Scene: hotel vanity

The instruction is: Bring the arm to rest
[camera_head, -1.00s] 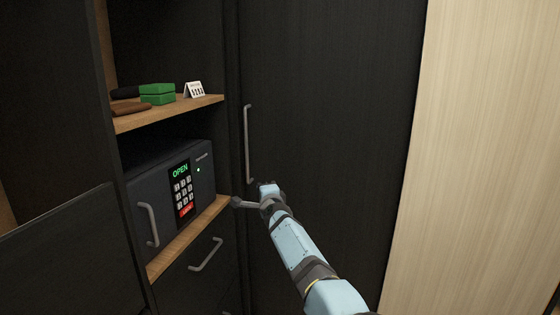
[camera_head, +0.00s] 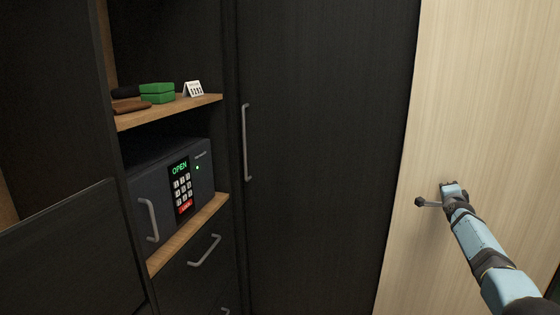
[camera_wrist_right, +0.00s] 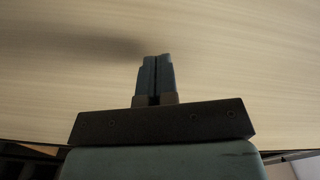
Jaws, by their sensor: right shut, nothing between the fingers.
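My right arm comes in from the lower right of the head view. Its gripper (camera_head: 420,202) is in front of the pale wood panel, well to the right of the safe. In the right wrist view the two fingers (camera_wrist_right: 156,75) are pressed together with nothing between them, and the pale panel lies beyond. My left gripper is not in view.
A dark safe (camera_head: 145,180) with a lit OPEN display stands in the shelf at left. Green boxes (camera_head: 157,93), a brown item (camera_head: 132,108) and a small white sign (camera_head: 194,89) lie above it. A tall dark door (camera_head: 320,150) and a pale panel (camera_head: 480,90) fill the right.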

